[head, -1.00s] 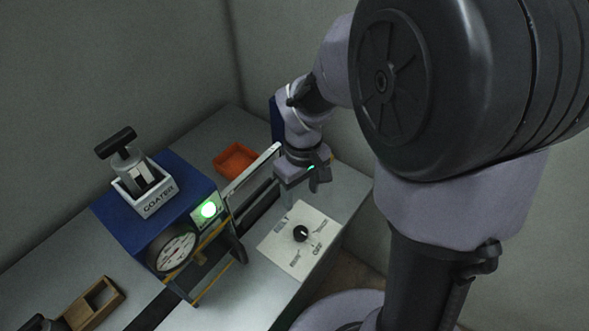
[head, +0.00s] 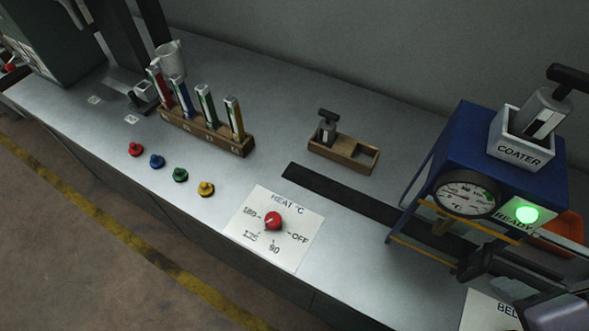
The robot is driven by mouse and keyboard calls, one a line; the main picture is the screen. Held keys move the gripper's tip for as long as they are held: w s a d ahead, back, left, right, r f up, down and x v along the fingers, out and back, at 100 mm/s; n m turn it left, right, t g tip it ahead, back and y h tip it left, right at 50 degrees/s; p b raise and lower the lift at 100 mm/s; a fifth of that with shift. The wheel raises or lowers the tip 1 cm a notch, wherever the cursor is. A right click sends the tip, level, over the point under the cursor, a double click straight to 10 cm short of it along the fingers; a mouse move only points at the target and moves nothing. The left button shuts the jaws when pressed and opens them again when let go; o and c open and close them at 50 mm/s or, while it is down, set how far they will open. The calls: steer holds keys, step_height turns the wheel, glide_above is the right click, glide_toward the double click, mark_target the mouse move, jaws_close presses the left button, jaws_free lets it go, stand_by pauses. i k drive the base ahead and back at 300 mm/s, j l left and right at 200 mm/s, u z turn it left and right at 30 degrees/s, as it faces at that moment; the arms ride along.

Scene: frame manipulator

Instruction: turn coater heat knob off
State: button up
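The coater heat knob (head: 274,221) is red and sits on a white plate (head: 255,251) marked HEAT °C. The plate has marks for 180, 90 and OFF, and one between 180 and 90 that is hard to read. OFF lies to the right of the knob. I cannot clearly tell which mark the knob points to. Nothing touches the knob. The blue coater (head: 462,140) stands to the right with a dial gauge (head: 467,193) and a lit green READY lamp (head: 527,214). A dark shape at the lower right corner may be my gripper (head: 552,311), with its fingers not clear.
A wooden rack (head: 210,135) with several coloured vials stands at the left, behind several coloured knobs (head: 180,174). A wooden holder (head: 343,152) with a stamp-like tool (head: 327,128) sits behind a dark slot (head: 345,198). The bench around the heat plate is clear.

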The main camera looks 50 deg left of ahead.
mark_target(274, 220)
steer(key=k+u, duration=0.1)
steer(key=u, duration=2.1)
